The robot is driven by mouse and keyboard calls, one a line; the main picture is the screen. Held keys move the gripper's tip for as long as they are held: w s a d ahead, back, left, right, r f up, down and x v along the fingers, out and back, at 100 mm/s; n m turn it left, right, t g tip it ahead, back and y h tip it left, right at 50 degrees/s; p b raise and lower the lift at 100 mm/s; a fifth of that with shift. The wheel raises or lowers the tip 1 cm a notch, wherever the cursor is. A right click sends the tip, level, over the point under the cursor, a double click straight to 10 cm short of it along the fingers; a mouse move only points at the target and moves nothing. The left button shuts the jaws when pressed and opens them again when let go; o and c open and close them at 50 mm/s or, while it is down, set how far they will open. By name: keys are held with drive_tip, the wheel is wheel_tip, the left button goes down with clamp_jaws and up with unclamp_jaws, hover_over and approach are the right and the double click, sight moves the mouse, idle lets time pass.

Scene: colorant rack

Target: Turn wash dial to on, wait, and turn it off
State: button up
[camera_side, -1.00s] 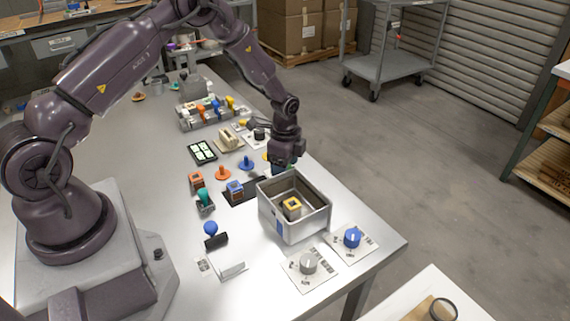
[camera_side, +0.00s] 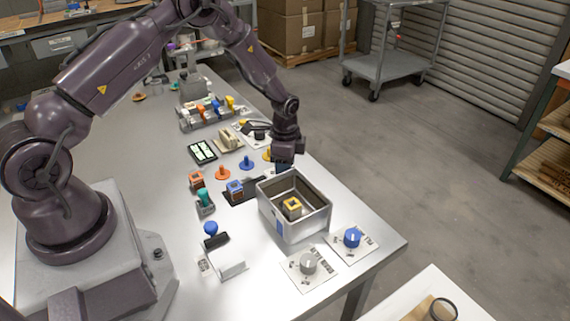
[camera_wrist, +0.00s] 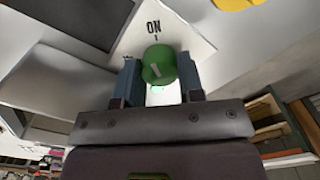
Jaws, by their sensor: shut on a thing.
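In the wrist view a green dial (camera_wrist: 158,66) stands on a white plate (camera_wrist: 188,38) marked ON with a small tick. The short pale mark on the dial lies roughly in line with the tick, slightly tilted. My gripper (camera_wrist: 158,78) is shut on the dial, one finger on each side. In the side view my gripper (camera_side: 284,158) is low behind the metal box, and the dial is hidden there. No wash label is readable. A blue dial (camera_side: 352,237) and a grey dial (camera_side: 308,263) stand on labelled plates at the front.
The open metal box (camera_side: 278,222) is close in front of my gripper and holds a yellow-marked block (camera_side: 292,205). Blue (camera_side: 246,162) and orange (camera_side: 222,172) knobbed pieces stand to the left. The table's right edge is near the gripper.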

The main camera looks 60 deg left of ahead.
drive_tip(key=n, duration=0.4)
drive_tip(key=shift+n, duration=0.3)
drive_tip(key=n, duration=0.3)
drive_tip(key=shift+n, duration=0.4)
drive_tip(key=n, duration=0.3)
drive_tip(key=shift+n, duration=2)
drive_tip(key=shift+r, duration=0.1)
drive_tip(key=o, duration=0.9)
wheel_tip(320, 180, up, 13)
drive_tip(key=shift+f, duration=0.1)
